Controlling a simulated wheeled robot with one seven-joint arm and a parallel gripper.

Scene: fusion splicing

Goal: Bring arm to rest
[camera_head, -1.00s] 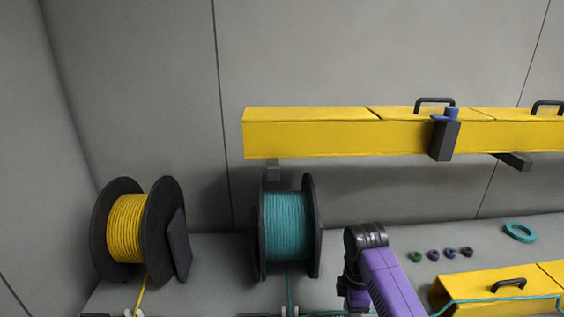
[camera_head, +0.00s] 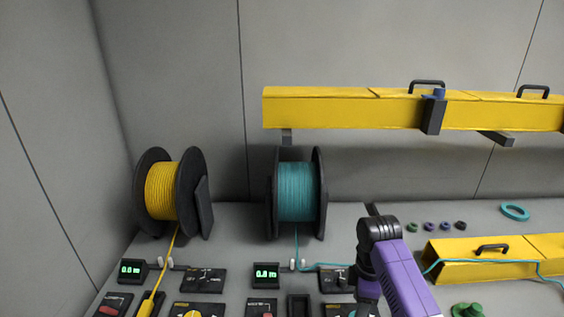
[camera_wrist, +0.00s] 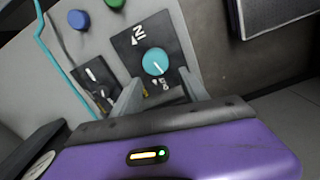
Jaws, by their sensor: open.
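My arm (camera_head: 396,275), purple with a dark joint, rises from the lower edge of the head view, right of the teal cable reel. The head view does not show my gripper's fingers. In the wrist view my gripper (camera_wrist: 162,98) shows two grey fingers spread apart with nothing between them. Beyond the fingers is a dark panel with a teal knob (camera_wrist: 155,62). I cannot tell from the picture how far the fingertips are from the panel.
A yellow reel (camera_head: 162,191) and a teal reel (camera_head: 296,191) stand on the bench. Small displays (camera_head: 266,271) and switch panels lie in front. A yellow duct (camera_head: 345,110) runs along the wall; another duct (camera_head: 460,262) lies at right. A teal ring (camera_head: 515,212) lies behind it.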

